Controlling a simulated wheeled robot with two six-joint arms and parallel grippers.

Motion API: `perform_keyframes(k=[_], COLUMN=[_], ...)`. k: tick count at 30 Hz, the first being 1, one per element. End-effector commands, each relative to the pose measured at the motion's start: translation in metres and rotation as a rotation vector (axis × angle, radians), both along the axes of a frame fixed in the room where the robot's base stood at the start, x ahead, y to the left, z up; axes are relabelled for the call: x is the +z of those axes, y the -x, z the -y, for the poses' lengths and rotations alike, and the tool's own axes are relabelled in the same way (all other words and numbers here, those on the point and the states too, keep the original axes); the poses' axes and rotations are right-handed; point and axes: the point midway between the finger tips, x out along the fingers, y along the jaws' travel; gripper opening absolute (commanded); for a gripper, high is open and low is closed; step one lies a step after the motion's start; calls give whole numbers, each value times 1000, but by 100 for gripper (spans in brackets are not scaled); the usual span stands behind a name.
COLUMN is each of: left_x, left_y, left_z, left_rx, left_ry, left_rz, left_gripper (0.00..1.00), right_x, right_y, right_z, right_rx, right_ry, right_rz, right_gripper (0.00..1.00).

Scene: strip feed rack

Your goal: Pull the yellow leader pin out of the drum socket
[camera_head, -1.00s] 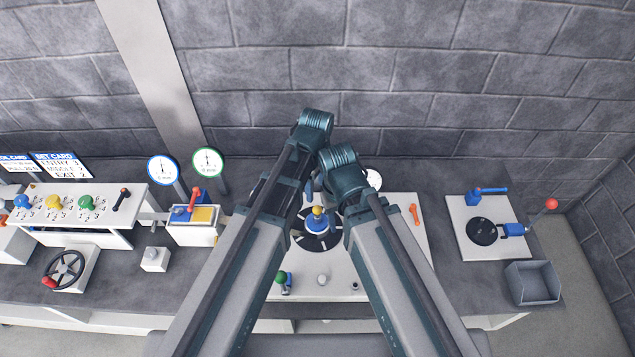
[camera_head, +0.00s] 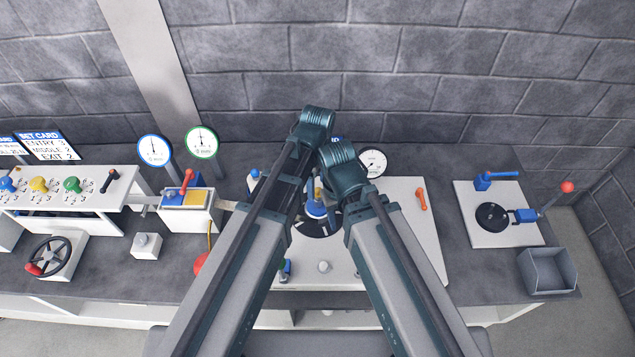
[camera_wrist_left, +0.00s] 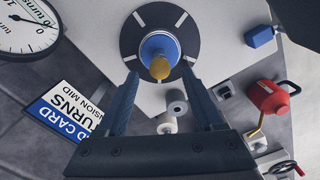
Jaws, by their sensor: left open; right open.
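The yellow leader pin (camera_wrist_left: 160,68) stands in the blue socket (camera_wrist_left: 158,45) at the middle of the dark drum (camera_wrist_left: 131,32) with pale marks. The pin (camera_head: 317,192) and blue socket (camera_head: 316,209) show between my arms in the head view. My left gripper (camera_wrist_left: 160,76) is open in the left wrist view. Its fingers point toward the drum, one on each side of the pin's line, and I see no contact. In the head view my left wrist hides much of it. My right gripper (camera_head: 332,192) is close beside the drum, mostly hidden by its wrist.
A white-faced gauge (camera_head: 372,162) stands behind the drum plate. An orange handle (camera_head: 422,199) lies at its right. A red can (camera_head: 201,263) is left of my left arm. A grey bin (camera_head: 548,270) is far right. A handwheel (camera_head: 48,256) is far left.

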Motion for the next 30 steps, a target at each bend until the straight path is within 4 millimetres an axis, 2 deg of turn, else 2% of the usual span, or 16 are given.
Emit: perform_keyframes(k=[1,10,15,23,30], left_x=[-15,-54,-62,-61,-61], left_y=[0,0,0,0,0], left_z=[0,0,0,0,0], left_rx=[0,0,0,0,0], left_ry=[0,0,0,0,0], left_rz=[0,0,0,0,0], left_gripper=[69,69,69,69,27], right_x=[-15,-54,-62,-61,-61], right_y=[0,0,0,0,0], right_z=[0,0,0,0,0], right_rx=[0,-1,-2,-2,-2], right_ry=[0,0,0,0,0], right_rz=[0,0,0,0,0], right_gripper=[50,50,50,50,50])
